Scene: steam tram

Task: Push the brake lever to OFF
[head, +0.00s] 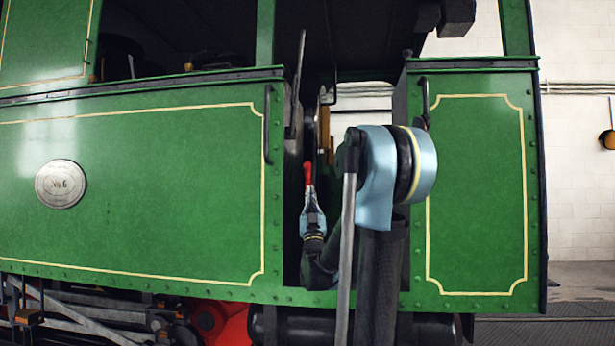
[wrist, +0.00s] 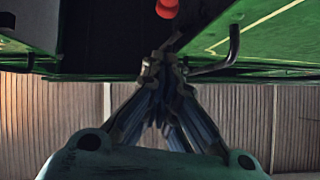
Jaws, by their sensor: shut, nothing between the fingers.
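A red handle (head: 308,172), which looks like the brake lever's grip, stands upright in the tram's dark doorway. Its red end also shows at the top of the wrist view (wrist: 167,9). The lower part of the lever is hidden. My gripper (head: 310,191) is in the doorway, just below the red handle in the head view. In the wrist view my gripper (wrist: 163,60) has its fingertips together with nothing between them. The red end lies beyond the tips, with a gap in the picture; I cannot tell whether they touch. No OFF marking is readable.
Green side panels (head: 130,190) and (head: 475,195) frame the narrow doorway. Dark grab rails (head: 267,125) and (head: 426,103) stand at its edges. A grab rail (wrist: 220,57) is close right of my fingertips in the wrist view. My arm covers part of the doorway.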

